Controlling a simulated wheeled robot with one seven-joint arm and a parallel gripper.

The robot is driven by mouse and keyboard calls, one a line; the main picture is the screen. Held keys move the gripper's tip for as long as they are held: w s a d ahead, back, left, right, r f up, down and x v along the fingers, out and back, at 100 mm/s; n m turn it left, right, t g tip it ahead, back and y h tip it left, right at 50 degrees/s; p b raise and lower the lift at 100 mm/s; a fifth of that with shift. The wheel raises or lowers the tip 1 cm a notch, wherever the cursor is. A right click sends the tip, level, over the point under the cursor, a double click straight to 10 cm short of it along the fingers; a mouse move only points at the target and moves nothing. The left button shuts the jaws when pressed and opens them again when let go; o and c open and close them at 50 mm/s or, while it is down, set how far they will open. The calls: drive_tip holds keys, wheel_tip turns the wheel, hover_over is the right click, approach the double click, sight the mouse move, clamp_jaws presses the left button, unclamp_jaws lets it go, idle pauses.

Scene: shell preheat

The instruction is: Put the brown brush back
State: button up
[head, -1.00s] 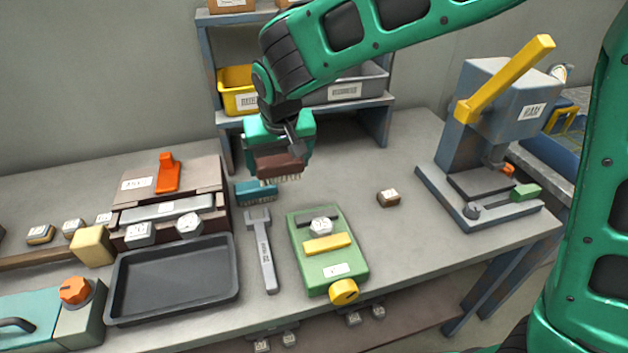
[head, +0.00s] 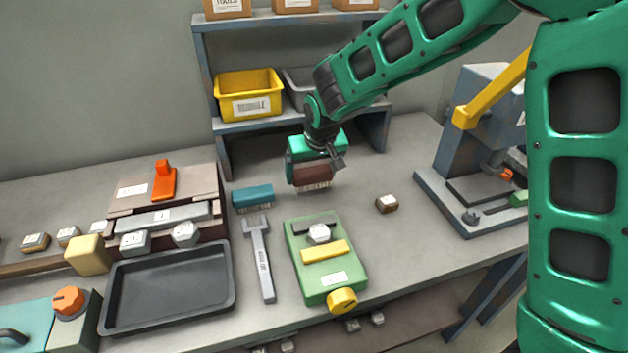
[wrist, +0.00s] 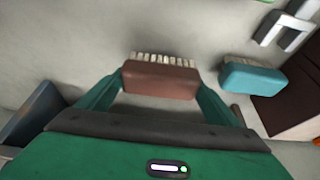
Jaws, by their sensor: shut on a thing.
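The brown brush (head: 311,174) is held between the fingers of my gripper (head: 316,160), bristles down, over the back middle of the bench. In the wrist view the brown brush (wrist: 160,82) spans the gap between the two green fingers of my gripper (wrist: 160,88), bristles facing away from the palm. A teal brush (head: 252,197) rests on the bench to the left of the held brush, apart from it. The teal brush also shows in the wrist view (wrist: 253,77), at the right. I cannot tell exactly how high the brown brush is above the bench.
A wrench (head: 260,258), a dark tray (head: 168,285) and a green fixture (head: 325,270) lie in front. A shelf with a yellow bin (head: 248,95) stands behind. Bench around the small block is clear.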

sight(312, 180)
drive_tip(key=shift+f, duration=1.4)
drive_tip(key=o, duration=0.9)
drive_tip(key=shift+f, duration=0.15)
drive_tip(key=v, duration=1.2)
